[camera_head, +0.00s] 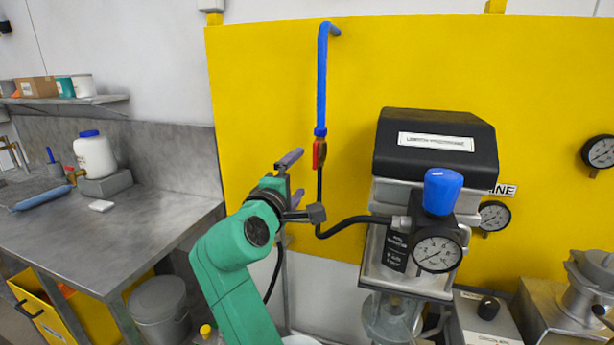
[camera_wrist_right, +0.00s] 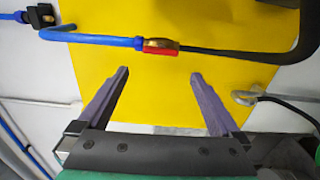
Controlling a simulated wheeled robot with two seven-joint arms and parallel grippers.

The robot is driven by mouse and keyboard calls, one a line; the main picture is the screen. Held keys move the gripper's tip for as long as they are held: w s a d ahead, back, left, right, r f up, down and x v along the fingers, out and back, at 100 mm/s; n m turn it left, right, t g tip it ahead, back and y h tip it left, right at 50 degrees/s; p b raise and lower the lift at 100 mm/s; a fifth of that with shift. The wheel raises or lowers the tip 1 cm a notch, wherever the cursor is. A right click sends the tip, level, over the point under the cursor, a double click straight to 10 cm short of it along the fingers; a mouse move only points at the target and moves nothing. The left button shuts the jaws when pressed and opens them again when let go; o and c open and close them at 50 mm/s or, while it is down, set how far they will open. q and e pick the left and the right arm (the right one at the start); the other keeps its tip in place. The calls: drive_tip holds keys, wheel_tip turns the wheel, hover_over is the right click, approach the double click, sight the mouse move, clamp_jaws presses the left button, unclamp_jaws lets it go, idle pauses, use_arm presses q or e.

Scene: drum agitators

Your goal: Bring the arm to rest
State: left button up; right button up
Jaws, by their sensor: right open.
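My right arm (camera_head: 237,285) is green and rises from the bottom of the head view. Its right gripper (camera_head: 297,176) is raised in front of the yellow panel, just left of and below the red-handled valve (camera_head: 319,153). In the right wrist view the gripper (camera_wrist_right: 160,74) has its two purple-grey fingers well apart with nothing between them. The valve (camera_wrist_right: 160,48) on the blue pipe (camera_wrist_right: 100,39) shows beyond the fingertips there. It looks apart from the fingers. My left gripper is not in view.
The agitator drive (camera_head: 436,150) with a blue knob (camera_head: 442,190) and a gauge (camera_head: 437,250) stands right of the arm. A black hose (camera_head: 350,223) runs from the valve to it. A steel bench (camera_head: 150,200) with a white bottle (camera_head: 95,154) is at left.

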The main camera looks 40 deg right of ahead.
drive_tip(key=v, duration=0.2)
drive_tip(key=shift+s+a, duration=0.2)
drive_tip(key=shift+a, duration=0.1)
